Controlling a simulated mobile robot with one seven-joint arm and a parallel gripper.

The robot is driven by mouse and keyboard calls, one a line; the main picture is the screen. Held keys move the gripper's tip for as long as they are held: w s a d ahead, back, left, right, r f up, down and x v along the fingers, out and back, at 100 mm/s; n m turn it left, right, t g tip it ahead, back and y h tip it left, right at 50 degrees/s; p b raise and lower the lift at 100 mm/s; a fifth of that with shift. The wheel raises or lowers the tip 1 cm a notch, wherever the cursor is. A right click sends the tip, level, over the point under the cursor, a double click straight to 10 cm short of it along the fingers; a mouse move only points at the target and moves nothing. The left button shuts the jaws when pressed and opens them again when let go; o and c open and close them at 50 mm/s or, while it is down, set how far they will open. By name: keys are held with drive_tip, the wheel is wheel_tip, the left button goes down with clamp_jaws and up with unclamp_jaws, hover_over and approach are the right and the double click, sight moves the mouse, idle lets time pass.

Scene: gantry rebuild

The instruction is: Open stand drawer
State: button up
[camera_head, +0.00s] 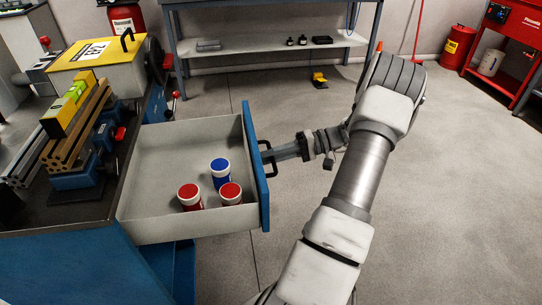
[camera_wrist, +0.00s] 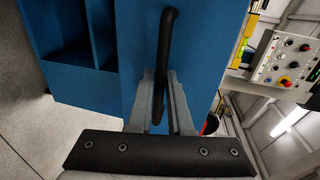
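The stand drawer (camera_head: 150,175) is pulled well out of the blue stand (camera_head: 85,265) in the head view. Its blue front (camera_head: 256,170) carries a black handle (camera_head: 268,172). My gripper (camera_head: 272,154) reaches the handle from the right. In the wrist view, the fingers of my gripper (camera_wrist: 162,100) lie on both sides of the black handle (camera_wrist: 167,45) and look shut on it. The blue drawer front (camera_wrist: 205,50) is just beyond.
A vise and yellow parts (camera_head: 70,105) sit on the stand top. A grey shelf bench (camera_head: 265,50) stands at the back. A red bin (camera_head: 457,47) and red cart (camera_head: 510,45) are at the back right.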

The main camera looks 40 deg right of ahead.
drive_tip(key=o, duration=0.3)
drive_tip(key=shift+o, duration=0.2)
drive_tip(key=p+v, duration=0.2)
drive_tip(key=v, duration=1.5)
drive_tip(key=shift+d, duration=0.15)
drive_tip(key=shift+r, duration=0.15)
